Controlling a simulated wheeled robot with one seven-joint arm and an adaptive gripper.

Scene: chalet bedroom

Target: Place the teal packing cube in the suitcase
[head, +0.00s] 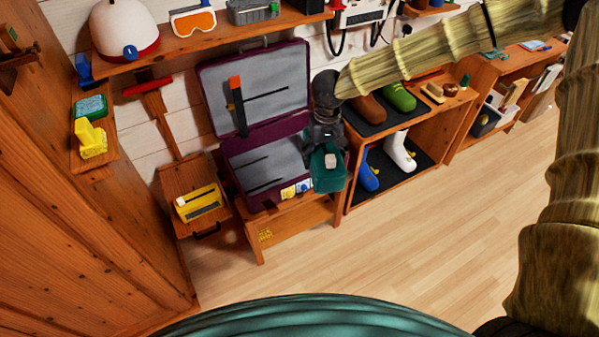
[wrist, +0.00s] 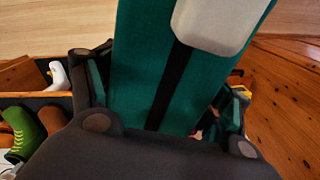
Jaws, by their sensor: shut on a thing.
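The teal packing cube (head: 328,181) is in my gripper (head: 324,147), held at the right front corner of the suitcase. In the wrist view the teal cube (wrist: 132,62) fills the middle, with a dark strap and a pale block-like piece on it, and the fingers of my gripper (wrist: 165,105) lie on both sides. The purple suitcase (head: 262,136) stands open on a low wooden stand, its lid (head: 253,85) raised against the wall. Its grey interior looks mostly empty. Whether the cube is over the suitcase or beside its rim, I cannot tell.
A shoe shelf (head: 415,140) with boots and shoes stands close on the right. A yellow box (head: 199,202) sits on a wooden piece at left. A shelf (head: 215,42) with a cap and goggles runs above. The floor (head: 420,235) in front is clear.

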